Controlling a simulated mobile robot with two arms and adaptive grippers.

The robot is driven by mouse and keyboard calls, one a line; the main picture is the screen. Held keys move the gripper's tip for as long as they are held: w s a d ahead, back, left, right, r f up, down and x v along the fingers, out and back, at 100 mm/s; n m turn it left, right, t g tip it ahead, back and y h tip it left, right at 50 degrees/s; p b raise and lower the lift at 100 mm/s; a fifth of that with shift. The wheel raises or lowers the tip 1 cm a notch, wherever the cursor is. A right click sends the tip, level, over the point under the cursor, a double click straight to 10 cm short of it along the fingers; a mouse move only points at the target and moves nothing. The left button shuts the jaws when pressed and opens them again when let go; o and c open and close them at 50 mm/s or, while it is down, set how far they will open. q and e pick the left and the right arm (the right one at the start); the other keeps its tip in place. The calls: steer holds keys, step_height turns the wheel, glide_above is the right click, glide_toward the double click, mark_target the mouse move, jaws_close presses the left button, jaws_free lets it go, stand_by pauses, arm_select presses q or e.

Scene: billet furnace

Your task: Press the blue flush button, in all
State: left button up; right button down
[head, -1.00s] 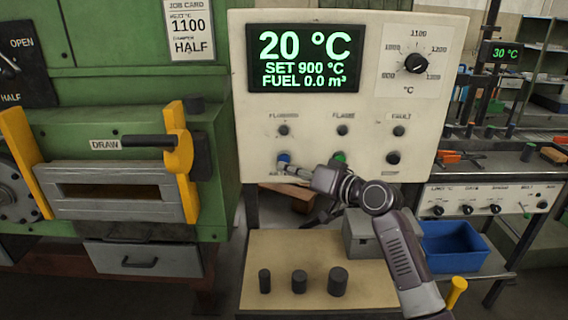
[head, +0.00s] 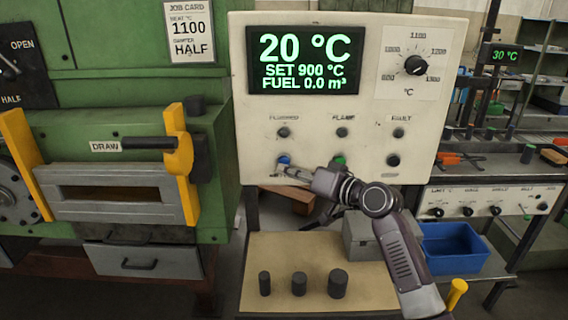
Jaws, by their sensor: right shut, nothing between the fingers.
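The blue flush button (head: 283,159) is at the lower left of the cream control panel (head: 300,210). Most of it shows, with its lower right edge close to my fingertips. My right gripper (head: 289,171) is shut and empty, its tips at the button's lower right. I cannot tell whether they touch it. The lamp marked FLUSHED (head: 284,132) above the blue button looks dark. My left gripper is not in view.
The display (head: 304,60) reads 20 °C, SET 900 °C, FUEL 0.0 m³. A dark button (head: 393,160) sits right of the green one. Below, a tan table (head: 315,250) bears several dark cylinders (head: 299,283). A blue bin (head: 452,248) stands at the right.

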steer(key=shift+w, duration=0.15)
steer(key=shift+w, duration=0.3)
steer(key=shift+w+b, duration=0.35)
steer(key=shift+b, duration=0.25)
stand_by(0.5)
steer(key=shift+r, duration=0.1)
steer(key=shift+s+p, duration=0.6)
steer(key=shift+s, duration=0.25)
steer(key=s+p, duration=0.3)
steer(key=s, duration=0.2)
stand_by(0.3)
